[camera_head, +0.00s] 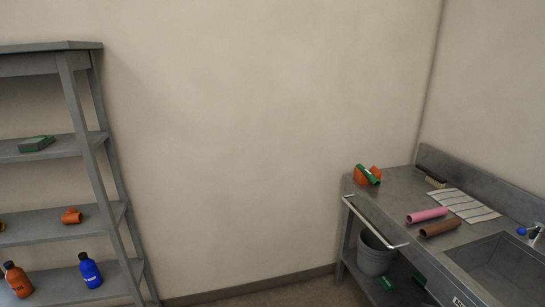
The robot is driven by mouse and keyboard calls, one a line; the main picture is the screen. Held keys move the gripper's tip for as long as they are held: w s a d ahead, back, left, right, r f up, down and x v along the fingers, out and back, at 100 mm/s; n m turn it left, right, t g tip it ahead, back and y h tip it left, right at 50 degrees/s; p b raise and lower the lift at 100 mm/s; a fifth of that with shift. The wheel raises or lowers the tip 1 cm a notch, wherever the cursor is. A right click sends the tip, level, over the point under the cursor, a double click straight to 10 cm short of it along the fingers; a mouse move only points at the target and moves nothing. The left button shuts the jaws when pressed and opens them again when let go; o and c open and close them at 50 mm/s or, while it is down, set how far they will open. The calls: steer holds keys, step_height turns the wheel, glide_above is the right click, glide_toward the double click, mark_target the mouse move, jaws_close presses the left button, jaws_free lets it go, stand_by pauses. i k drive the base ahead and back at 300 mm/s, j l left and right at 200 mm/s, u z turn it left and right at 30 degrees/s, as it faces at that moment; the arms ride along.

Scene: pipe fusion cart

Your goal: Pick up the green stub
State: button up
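A short green pipe piece (369,175), which looks like the green stub, is at the far left corner of the grey sink bench (397,190). It lies tilted against or across an orange fitting (375,172); I cannot tell whether it rests on it or sits inside it. Another green object (386,283) is low down, under the bench beside the bucket; its shape is too small to tell. My gripper is not in view.
The bench also holds a pink pipe (427,215), a brown pipe (440,228), a striped cloth (465,206), a brush (431,177) and a sink (500,268). A rail (374,228) runs along its front, above a grey bucket (375,254). A shelf rack (70,148) stands left.

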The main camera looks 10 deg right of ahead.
mark_target(374, 181)
steer(key=i+j+z, duration=0.1)
steer(key=i+z, duration=0.15)
steer(key=i, duration=0.15)
steer(key=i+j+z, duration=0.3)
steer(key=i, duration=0.15)
steer(key=i+j+z, duration=0.25)
steer(key=i, duration=0.8)
steer(key=i+j+z, duration=0.1)
steer(key=i+z, duration=0.25)
steer(key=z, duration=0.15)
steer(key=i+j+z, duration=0.25)
steer(key=z, duration=0.25)
steer(key=i+z, duration=0.1)
steer(key=z, duration=0.2)
